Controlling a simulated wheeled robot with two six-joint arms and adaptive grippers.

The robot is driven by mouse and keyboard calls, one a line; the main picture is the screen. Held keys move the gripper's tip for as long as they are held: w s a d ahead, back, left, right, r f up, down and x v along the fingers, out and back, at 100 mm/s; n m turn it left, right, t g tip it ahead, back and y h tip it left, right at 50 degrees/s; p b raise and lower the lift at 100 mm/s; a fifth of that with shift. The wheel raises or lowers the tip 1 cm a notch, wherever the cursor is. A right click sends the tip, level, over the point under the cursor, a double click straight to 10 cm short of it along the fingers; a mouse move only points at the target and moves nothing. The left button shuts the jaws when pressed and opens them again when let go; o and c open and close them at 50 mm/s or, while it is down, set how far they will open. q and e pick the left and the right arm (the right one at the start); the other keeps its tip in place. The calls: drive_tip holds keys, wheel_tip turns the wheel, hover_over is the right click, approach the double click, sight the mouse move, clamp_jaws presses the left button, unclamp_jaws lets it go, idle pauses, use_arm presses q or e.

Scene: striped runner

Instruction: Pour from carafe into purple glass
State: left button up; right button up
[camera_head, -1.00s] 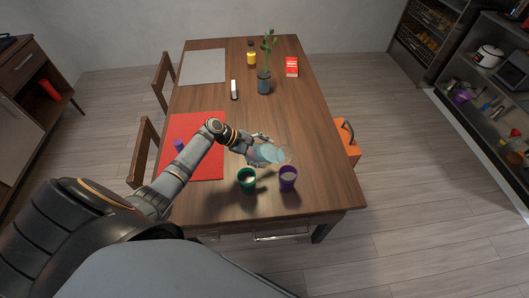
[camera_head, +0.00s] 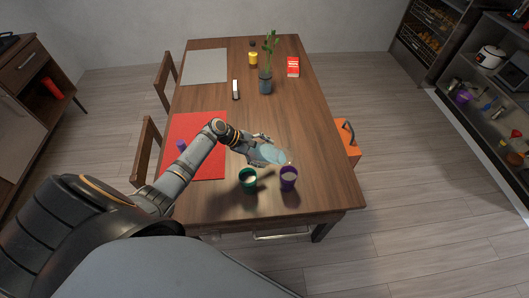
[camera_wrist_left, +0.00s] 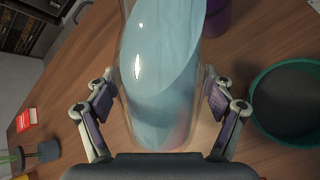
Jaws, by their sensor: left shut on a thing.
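The glass carafe (camera_head: 270,154) holds pale blue liquid and is tilted, its mouth toward the right. My left gripper (camera_head: 258,148) is shut on it, and in the left wrist view the carafe (camera_wrist_left: 165,75) fills the space between the fingers (camera_wrist_left: 160,105). The purple glass (camera_head: 288,180) stands upright on the table just below the carafe's mouth in the head view. Part of the purple glass also shows at the top of the left wrist view (camera_wrist_left: 217,18). I cannot tell whether liquid is flowing. My right gripper is not in view.
A green cup (camera_head: 248,180) stands just left of the purple glass, close to the carafe. A red mat (camera_head: 208,165) lies to the left on the wooden table (camera_head: 310,140). A plant in a vase (camera_head: 265,82), a red box (camera_head: 293,67) and a grey mat (camera_head: 205,66) are farther back.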

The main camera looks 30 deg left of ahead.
use_arm(q)
drive_tip(key=shift+w+r, duration=0.1)
drive_tip(key=shift+r, duration=0.05)
drive_tip(key=shift+a+r+y+p, duration=0.1)
drive_tip(key=shift+r+y+p, duration=0.35)
drive_tip(key=shift+p, duration=0.65)
drive_tip(key=shift+f, duration=0.15)
drive_tip(key=shift+a+r+m+y+p, duration=0.1)
drive_tip(key=shift+r+m+y+p, duration=0.3)
drive_tip(key=shift+p, duration=0.7)
drive_tip(key=shift+w+r+y+p, duration=0.1)
drive_tip(key=shift+r+y+p, duration=0.15)
drive_tip(key=shift+p, duration=0.4)
drive_tip(key=shift+a+f+t, duration=0.1)
drive_tip(key=shift+t, duration=0.2)
